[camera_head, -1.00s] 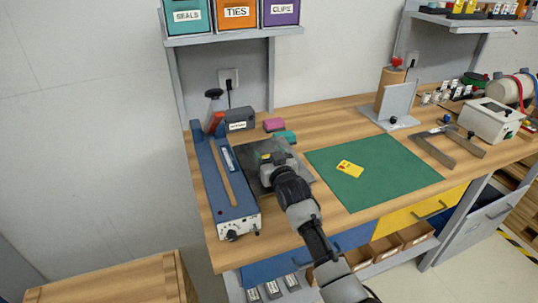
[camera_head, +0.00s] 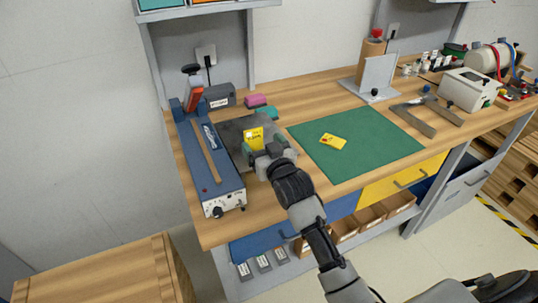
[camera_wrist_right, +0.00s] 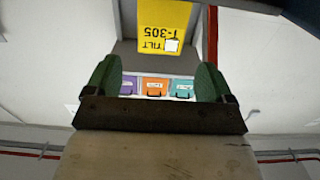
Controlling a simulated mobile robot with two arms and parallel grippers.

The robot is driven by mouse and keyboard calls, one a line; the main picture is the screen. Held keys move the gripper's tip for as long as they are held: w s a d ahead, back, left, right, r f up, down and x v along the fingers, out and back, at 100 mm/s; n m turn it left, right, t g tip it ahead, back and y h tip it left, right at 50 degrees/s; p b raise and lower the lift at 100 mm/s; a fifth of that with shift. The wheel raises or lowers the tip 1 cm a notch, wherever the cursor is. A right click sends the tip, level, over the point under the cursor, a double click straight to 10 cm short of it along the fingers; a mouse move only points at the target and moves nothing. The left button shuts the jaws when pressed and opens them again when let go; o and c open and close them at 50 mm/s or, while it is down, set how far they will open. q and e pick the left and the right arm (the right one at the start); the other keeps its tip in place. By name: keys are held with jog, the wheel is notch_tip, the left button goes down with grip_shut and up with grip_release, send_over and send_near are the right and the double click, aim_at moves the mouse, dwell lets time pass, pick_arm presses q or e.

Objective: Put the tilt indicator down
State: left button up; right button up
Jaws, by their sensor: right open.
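The yellow tilt indicator (camera_head: 254,137) stands upright on a dark grey plate (camera_head: 234,129) on the bench. In the right wrist view the indicator (camera_wrist_right: 163,22) shows upside down, with "TILT" and "T-305" readable, beyond my fingers. My right gripper (camera_head: 264,150) is open right in front of it. In the right wrist view my gripper (camera_wrist_right: 156,78) has its two green fingers wide apart with nothing between them. The indicator's lower edge is partly hidden by my gripper in the head view. My left gripper is not in view.
A blue sealer-like device (camera_head: 220,180) lies left of the plate. A green mat (camera_head: 370,147) with another yellow label (camera_head: 333,142) lies to the right. Pink (camera_head: 256,99) and teal (camera_head: 267,113) blocks sit behind the plate. The mat's front part is clear.

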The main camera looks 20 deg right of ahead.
jog(key=s, duration=0.3)
jog(key=shift+s, duration=0.4)
